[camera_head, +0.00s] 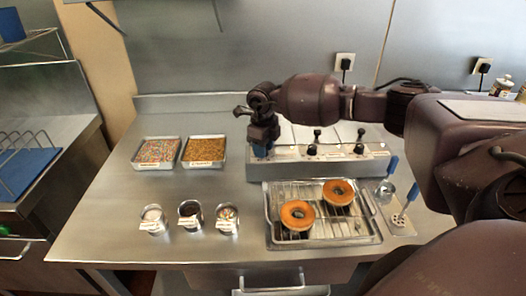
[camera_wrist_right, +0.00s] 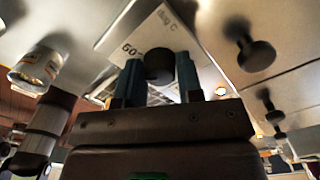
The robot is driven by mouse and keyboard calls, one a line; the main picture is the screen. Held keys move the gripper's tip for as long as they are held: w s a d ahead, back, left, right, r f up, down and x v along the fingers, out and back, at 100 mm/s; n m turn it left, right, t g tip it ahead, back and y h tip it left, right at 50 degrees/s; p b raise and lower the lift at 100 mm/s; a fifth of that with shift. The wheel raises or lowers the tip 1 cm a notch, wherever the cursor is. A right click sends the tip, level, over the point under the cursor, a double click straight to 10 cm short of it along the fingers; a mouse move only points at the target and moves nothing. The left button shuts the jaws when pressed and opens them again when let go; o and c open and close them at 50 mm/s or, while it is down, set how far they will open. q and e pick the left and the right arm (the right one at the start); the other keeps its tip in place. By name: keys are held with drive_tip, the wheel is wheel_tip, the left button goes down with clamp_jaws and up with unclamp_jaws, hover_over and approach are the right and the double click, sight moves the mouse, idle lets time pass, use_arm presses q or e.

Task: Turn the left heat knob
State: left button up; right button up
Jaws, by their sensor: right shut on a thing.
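The glaze station (camera_head: 335,166) is a long grey metal box at the back of the counter. Its left heat knob is hidden by my gripper in the head view. In the right wrist view this knob (camera_wrist_right: 159,64) is round and black, below a white card marked 60 and C. My right gripper (camera_head: 261,151) is at the left end of the station's front. Its two teal fingers are shut on the knob, one on each side. Two more black knobs, the middle one (camera_head: 312,150) and the right one (camera_head: 359,149), are free. My left gripper is out of view.
A wire rack tray (camera_head: 372,238) with two orange-glazed donuts (camera_head: 297,215) stands just in front of the station. Sprinkle trays (camera_head: 156,152) and several small cups (camera_head: 190,214) are to the left.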

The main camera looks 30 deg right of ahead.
drive_tip(key=shift+n+b, duration=0.35)
drive_tip(key=shift+n, duration=0.55)
drive_tip(key=o, duration=0.9)
